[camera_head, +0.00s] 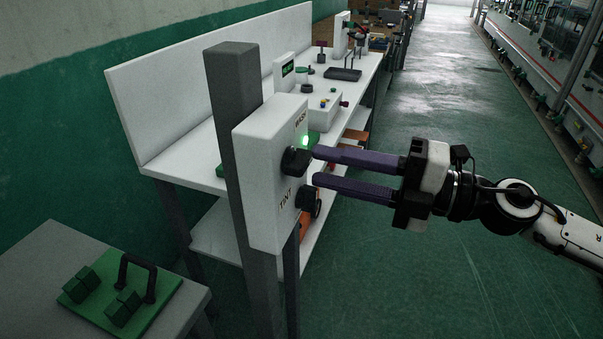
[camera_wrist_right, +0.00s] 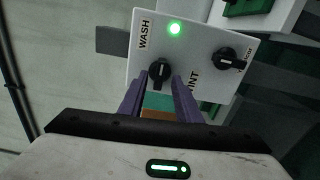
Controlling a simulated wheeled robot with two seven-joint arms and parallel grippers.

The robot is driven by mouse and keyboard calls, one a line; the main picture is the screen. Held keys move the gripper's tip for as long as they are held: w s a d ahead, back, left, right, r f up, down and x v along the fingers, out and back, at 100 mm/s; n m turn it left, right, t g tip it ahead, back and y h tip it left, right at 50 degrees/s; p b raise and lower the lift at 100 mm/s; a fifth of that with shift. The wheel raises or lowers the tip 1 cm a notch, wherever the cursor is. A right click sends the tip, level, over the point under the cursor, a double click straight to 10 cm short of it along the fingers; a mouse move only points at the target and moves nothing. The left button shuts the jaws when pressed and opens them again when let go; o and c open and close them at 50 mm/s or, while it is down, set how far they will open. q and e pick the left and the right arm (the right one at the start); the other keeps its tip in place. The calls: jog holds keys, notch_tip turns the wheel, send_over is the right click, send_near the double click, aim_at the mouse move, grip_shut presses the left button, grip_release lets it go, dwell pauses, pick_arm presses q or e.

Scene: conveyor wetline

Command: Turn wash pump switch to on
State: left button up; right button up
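The wash pump switch (camera_head: 295,161) is a black rotary knob below the word WASH on a white box (camera_head: 262,185) on a grey post. A lamp (camera_head: 304,141) by it glows green. In the right wrist view the knob (camera_wrist_right: 159,71) shows with its pale pointer mark. My right gripper (camera_head: 316,166) has two purple fingers, set apart and pointing at the box. In the wrist view its fingertips (camera_wrist_right: 159,78) lie either side of the wash knob's near end; I cannot tell whether they touch it. My left gripper is out of view.
A second black knob (camera_head: 308,200) marked TINT sits below on the same box. A white bench (camera_head: 185,160) with small devices stands behind the post. A grey table (camera_head: 45,262) with a green handled plate is at lower left. The green floor at right is open.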

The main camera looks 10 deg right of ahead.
jog(key=d+f+m+t+h+b, duration=0.3)
jog(key=d+f+m+h, duration=0.15)
jog(key=f+m, duration=0.7)
jog(key=d+f+m+t+h+b, duration=0.3)
jog(key=f+m+h, duration=0.35)
jog(key=f, duration=0.75)
jog(key=s+a+f+m+g, duration=0.2)
jog(key=s+f+m, duration=0.1)
jog(key=s+f, duration=0.3)
jog(key=s+a+f+m+g+h, duration=0.1)
jog(key=s+a+f+m+g, duration=0.1)
jog(key=s+f, duration=0.4)
jog(key=s+a+f+m+g, duration=0.2)
jog(key=s+f, duration=0.4)
jog(key=f, duration=0.6)
jog(key=m+g, duration=0.1)
jog(key=m, duration=0.1)
jog(key=shift+a+f+m, duration=0.2)
jog(key=shift+a+m, duration=0.1)
jog(key=shift+a, duration=0.05)
